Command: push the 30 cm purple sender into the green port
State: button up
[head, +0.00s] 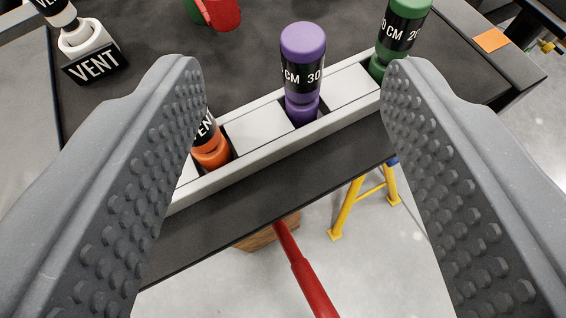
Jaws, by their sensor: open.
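The purple sender (302,75), with a black band reading "CM 30", stands upright in a slot of a long light-grey rack (255,160). An orange sender (210,150) stands in the rack to its left, partly hidden behind my left finger. A green-topped sender (402,35) reading "CM 20" stands in the rack to its right. My gripper (292,80) is wide open, with one studded finger on each side of the picture. The purple sender shows between the fingers, apart from both. I cannot make out a green port in this view.
The rack stands near the edge of a dark table (150,30). A white part on a block labelled "VENT" (95,62) is at the upper left. A red and green object (220,12) lies at the top. An orange patch (491,40) is at right. Beyond the edge are a yellow stand (347,208) and a red bar (305,275).

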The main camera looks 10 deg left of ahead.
aim_at(299, 68)
jog(key=w+f, duration=0.3)
jog(key=w+f+b, duration=0.1)
jog(key=w+f, duration=0.3)
jog(key=shift+a, duration=0.2)
jog(key=shift+d+b+x, duration=0.1)
jog(key=shift+b+x, duration=0.3)
jog(key=shift+x, duration=0.9)
jog(key=shift+d+b+x, duration=0.15)
jog(key=shift+b+x, duration=0.2)
jog(key=shift+x, duration=0.9)
jog(key=shift+a+r, duration=0.1)
jog(key=shift+r, duration=0.05)
jog(key=c, duration=1.1)
